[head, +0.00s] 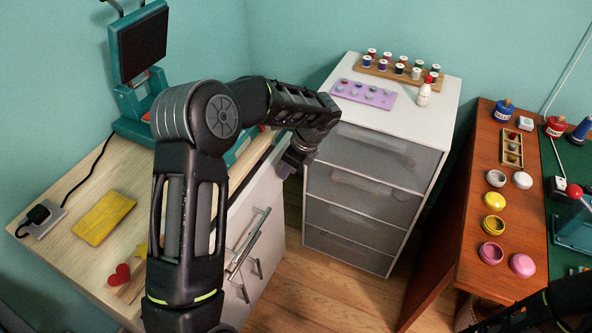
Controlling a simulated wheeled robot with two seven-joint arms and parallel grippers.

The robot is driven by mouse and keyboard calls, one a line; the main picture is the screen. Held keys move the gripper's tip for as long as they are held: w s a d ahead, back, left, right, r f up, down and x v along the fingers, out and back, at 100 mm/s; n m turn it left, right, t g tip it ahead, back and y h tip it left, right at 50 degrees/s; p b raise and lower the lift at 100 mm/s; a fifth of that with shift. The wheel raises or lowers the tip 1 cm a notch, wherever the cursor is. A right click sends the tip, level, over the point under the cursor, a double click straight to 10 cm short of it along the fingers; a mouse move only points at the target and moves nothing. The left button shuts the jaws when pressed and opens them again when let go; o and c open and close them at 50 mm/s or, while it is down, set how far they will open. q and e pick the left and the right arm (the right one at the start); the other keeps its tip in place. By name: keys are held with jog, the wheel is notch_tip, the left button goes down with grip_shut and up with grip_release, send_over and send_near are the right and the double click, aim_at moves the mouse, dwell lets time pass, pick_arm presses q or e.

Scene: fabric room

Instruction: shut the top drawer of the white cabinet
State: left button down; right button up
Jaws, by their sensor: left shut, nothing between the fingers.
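The white cabinet (432,117) stands against the back wall, with a column of grey, see-through-looking drawers in its front. Its top drawer (385,158) is the uppermost grey panel, with a pale handle strip. It looks flush or nearly flush with the frame; a small gap cannot be ruled out from this angle. My left arm reaches across from the left, and my left gripper (291,164) points down just left of the cabinet's front, shut and empty. It looks apart from the drawer front. My right arm shows only as dark links at the bottom right; its gripper is out of view.
A spool rack (397,72), a purple tray (362,94) and a small white bottle (424,95) stand on the cabinet. The left wooden desk (75,179) has white drawers with bar handles. A brown table (477,222) stands right. Wooden floor (335,290) lies between.

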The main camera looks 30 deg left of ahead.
aim_at(272, 165)
pick_arm(q)
jog(key=shift+a, duration=0.1)
jog(key=a+p, duration=0.1)
jog(key=a, duration=0.4)
jog(key=shift+r, duration=0.1)
pick_arm(e)
jog(key=shift+d+r, duration=0.1)
jog(key=shift+r, duration=0.4)
pick_arm(q)
jog(key=shift+a, duration=0.1)
jog(key=shift+d, duration=0.6)
jog(key=d+r, duration=0.7)
jog(key=r, duration=0.2)
jog(key=shift+d, duration=0.25)
pick_arm(e)
jog(key=shift+d+r, duration=0.25)
jog(key=shift+d, duration=0.3)
